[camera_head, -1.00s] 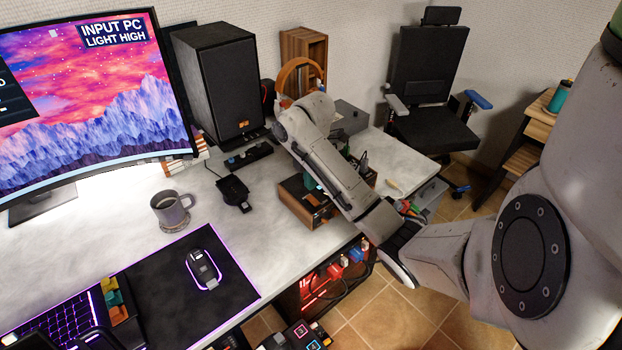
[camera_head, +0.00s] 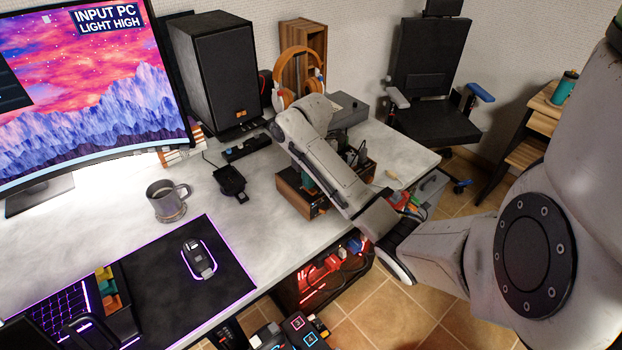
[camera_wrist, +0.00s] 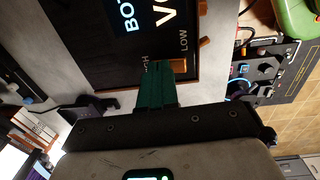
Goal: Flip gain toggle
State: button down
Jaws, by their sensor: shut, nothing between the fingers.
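A wood-sided box with a black face (camera_wrist: 125,40) fills the upper middle of the wrist view, with large partly cut-off lettering and the words LOW and what looks like HIGH. An orange lever (camera_wrist: 207,42) sticks out at its edge beside LOW, and it may be the gain toggle. My gripper (camera_wrist: 163,66) has green fingers, shut and empty, over the box's near edge by the partly covered HIGH label, left of the orange lever. In the head view the wooden box (camera_head: 291,195) stands near the desk's front edge, and my arm hides most of it.
In the wrist view a dark panel with blue-lit knobs (camera_wrist: 262,72) lies right of the box, below a green object (camera_wrist: 298,16). In the head view a black device (camera_head: 230,180), a speaker (camera_head: 215,70) and a mug (camera_head: 166,198) stand left of the box. Bare desk lies between.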

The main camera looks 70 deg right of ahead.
jog(key=shift+w+f, duration=0.15)
jog(key=shift+w, duration=0.1)
jog(key=shift+s+a+r+p, duration=0.3)
jog(key=shift+s+a+p, duration=0.15)
jog(key=shift+s+p, duration=0.25)
